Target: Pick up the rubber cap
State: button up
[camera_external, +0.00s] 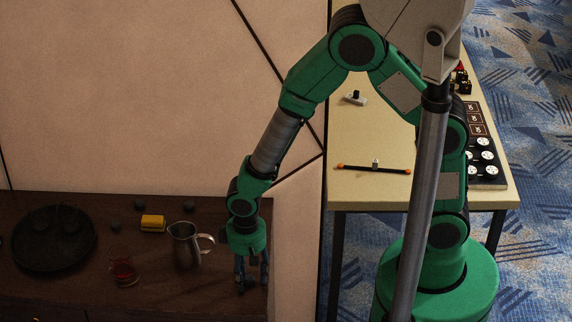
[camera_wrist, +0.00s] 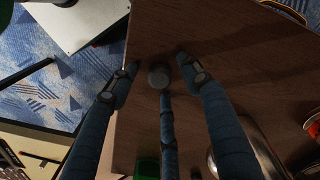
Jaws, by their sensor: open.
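A small dark grey round piece (camera_wrist: 158,76), which looks like the rubber cap, sits on the dark wooden top in the wrist view, near the top's edge. My gripper (camera_wrist: 160,72) is open, with its three fingers spread around the piece; I cannot tell whether any finger touches it. In the external view my gripper (camera_external: 251,283) points down over the right end of the dark wooden top (camera_external: 215,290). There the piece between the fingers cannot be made out.
A metal pitcher (camera_external: 186,247) stands just left of my gripper. A light table (camera_external: 365,125) stands behind to the right.

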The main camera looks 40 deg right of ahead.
aim_at(252, 277)
jog(key=c, duration=0.8)
jog(key=shift+c, duration=0.2)
jog(key=shift+r, duration=0.1)
jog(key=shift+r, duration=0.5)
jog(key=shift+s+d+r+p, duration=0.15)
jog(key=shift+r+p, duration=0.15)
jog(key=shift+r, duration=0.35)
jog(key=shift+s+d+r+p, duration=0.15)
jog(key=shift+r+p, duration=0.1)
jog(key=shift+r, duration=0.35)
jog(key=s+d+r+p, duration=0.1)
jog(key=s+d, duration=0.8)
jog(key=s, duration=0.3)
jog(key=shift+r+p, duration=0.15)
jog(key=shift+p, duration=0.15)
jog(key=shift+s, duration=0.1)
